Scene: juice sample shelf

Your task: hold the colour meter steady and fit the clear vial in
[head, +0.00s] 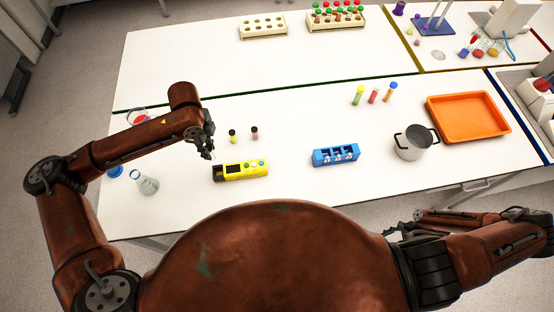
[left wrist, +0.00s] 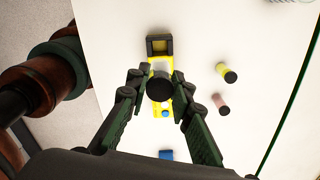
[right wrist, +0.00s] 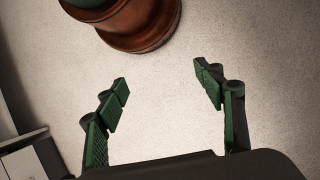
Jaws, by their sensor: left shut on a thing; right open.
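The yellow colour meter (head: 239,170) lies on the white table, its dark open well at its left end. It also shows in the left wrist view (left wrist: 154,61), behind the fingers, with its dark well at the top. My left gripper (head: 209,153) is above the table near the meter's left end. It is shut on a black-capped vial (left wrist: 159,87). The cap hides the vial's body in the left wrist view, so I cannot tell how clear it is. My right gripper (right wrist: 163,85) is open and empty, over the floor.
A yellow vial (head: 232,136) and a brownish vial (head: 254,133) stand behind the meter. A flask (head: 145,183) stands left. The table between meter and rack is clear.

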